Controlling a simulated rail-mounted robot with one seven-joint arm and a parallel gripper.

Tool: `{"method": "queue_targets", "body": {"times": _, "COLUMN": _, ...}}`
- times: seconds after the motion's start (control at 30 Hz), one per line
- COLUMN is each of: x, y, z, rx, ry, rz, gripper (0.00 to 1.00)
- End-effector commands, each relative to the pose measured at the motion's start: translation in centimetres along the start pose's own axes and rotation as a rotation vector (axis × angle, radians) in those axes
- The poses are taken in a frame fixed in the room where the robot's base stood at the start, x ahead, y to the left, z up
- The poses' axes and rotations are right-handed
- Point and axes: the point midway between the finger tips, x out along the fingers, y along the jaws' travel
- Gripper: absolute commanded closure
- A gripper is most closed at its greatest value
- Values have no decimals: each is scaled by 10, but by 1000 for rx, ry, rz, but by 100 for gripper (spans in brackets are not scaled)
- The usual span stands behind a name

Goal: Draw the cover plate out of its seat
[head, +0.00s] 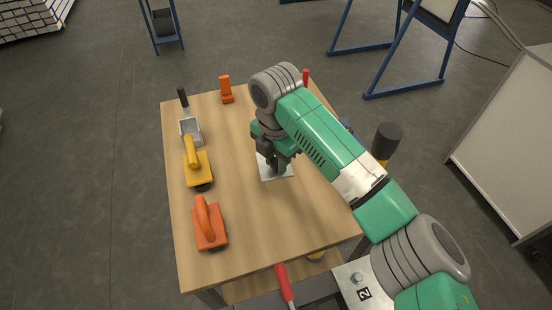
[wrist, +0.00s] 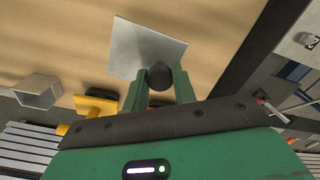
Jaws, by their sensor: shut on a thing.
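The cover plate (head: 285,174) is a flat, light grey metal square on the wooden table, partly hidden by my gripper in the head view. In the wrist view the plate (wrist: 140,45) shows beyond the fingertips. A dark round knob (wrist: 160,74) stands in front of the plate, between my two green fingers. My gripper (head: 276,167) is over the plate, and in the wrist view (wrist: 160,82) it is shut on the knob. I cannot make out the seat under the plate or whether there is a gap below it.
An orange float (head: 212,236), a yellow float (head: 200,172) and a grey metal scoop (head: 190,131) lie along the table's left side. An orange tool (head: 226,92) is at the back edge. A dark-headed mallet (head: 386,138) is at the right. Bare wood lies left of the plate.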

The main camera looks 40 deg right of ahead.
Motion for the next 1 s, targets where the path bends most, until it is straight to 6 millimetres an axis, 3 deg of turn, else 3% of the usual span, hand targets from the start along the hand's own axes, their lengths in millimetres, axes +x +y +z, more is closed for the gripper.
{"method": "queue_targets", "body": {"times": 0.8, "x": -39, "y": 0, "z": 0, "rx": 0, "ry": 0, "rz": 0, "gripper": 92}}
{"method": "queue_targets", "body": {"times": 1.0, "x": -40, "y": 0, "z": 0, "rx": 0, "ry": 0, "rz": 0, "gripper": 92}}
